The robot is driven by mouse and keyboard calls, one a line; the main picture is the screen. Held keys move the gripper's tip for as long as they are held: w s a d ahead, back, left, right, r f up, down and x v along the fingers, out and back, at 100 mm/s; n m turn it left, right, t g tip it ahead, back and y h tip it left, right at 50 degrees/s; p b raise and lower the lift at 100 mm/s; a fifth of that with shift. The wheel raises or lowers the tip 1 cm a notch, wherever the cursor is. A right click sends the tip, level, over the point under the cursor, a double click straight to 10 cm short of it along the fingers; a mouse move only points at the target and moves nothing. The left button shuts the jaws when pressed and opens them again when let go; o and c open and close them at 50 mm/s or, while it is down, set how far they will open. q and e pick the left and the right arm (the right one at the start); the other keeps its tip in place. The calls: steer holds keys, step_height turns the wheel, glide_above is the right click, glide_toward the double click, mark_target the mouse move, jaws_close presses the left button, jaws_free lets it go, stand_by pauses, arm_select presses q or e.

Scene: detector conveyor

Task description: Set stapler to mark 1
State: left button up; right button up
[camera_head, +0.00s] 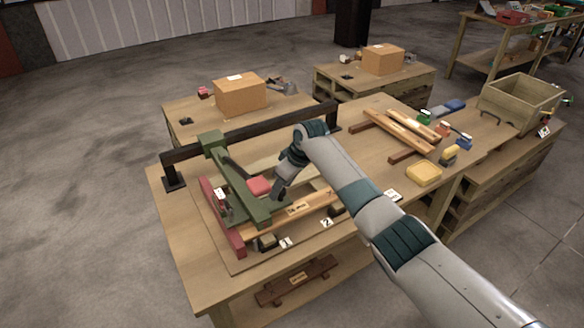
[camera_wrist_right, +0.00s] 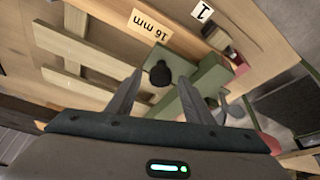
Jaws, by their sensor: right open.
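The stapler is not plainly identifiable; a green arm-like tool (camera_head: 240,180) hangs from a black rail and reaches over the work on the table. It also shows in the wrist view (camera_wrist_right: 212,76), with a black round knob (camera_wrist_right: 159,73) beside it. My right gripper (camera_head: 279,192) is low at the tool's right side, its fingertips hard to see there. In the wrist view my right gripper (camera_wrist_right: 157,78) is open, with the knob showing between its fingertips; I cannot tell whether they touch it. A card marked 1 (camera_wrist_right: 203,12) lies near the wooden strip. My left gripper is out of view.
The black rail (camera_head: 250,126) spans the table's back. A card marked 2 (camera_head: 326,222) lies near the front. A yellow box (camera_head: 424,173) sits at right.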

steer(key=b+v, duration=0.4)
steer(key=v, duration=1.3)
steer(key=shift+s, duration=0.15)
